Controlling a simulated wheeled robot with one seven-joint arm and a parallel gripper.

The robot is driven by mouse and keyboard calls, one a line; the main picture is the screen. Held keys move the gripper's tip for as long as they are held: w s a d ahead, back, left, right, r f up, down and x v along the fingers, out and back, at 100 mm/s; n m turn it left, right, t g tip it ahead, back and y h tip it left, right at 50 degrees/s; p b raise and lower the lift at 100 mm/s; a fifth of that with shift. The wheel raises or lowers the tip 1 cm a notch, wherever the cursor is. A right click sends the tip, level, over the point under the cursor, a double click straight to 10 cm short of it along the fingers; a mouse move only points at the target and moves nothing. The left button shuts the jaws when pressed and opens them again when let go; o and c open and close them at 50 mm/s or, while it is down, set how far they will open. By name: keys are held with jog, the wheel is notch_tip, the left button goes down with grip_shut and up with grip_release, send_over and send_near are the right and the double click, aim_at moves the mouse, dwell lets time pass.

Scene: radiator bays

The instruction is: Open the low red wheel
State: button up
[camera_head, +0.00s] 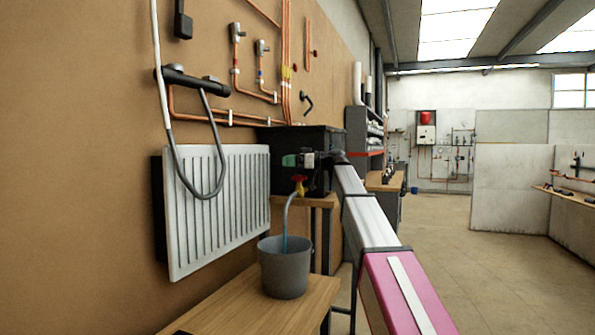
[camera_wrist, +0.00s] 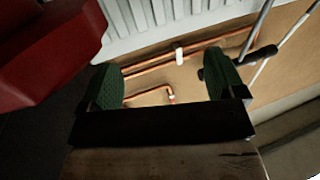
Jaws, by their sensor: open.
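A small red wheel (camera_head: 300,179) sits on a yellow tap low by the right end of the radiator, in the head view. A grey hose runs from there down into a grey bucket (camera_head: 283,272). My gripper (camera_head: 298,160) is just above the wheel in that picture; whether they touch cannot be told. In the wrist view my gripper (camera_wrist: 165,79) is open, its two green pads wide apart with nothing between them. A large blurred red shape (camera_wrist: 45,50) fills the upper left there, outside the pads; I cannot tell if it is the wheel.
A white radiator (camera_head: 222,205) hangs on the brown wall, with a black bar valve (camera_head: 195,80) and copper pipes (camera_head: 287,60) above. The bucket stands on a wooden bench (camera_head: 240,312). The floor on the right is clear.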

jog(key=s+a+r, duration=0.4)
jog(key=s, duration=0.1)
jog(key=shift+a, duration=0.25)
jog(key=shift+w, duration=0.1)
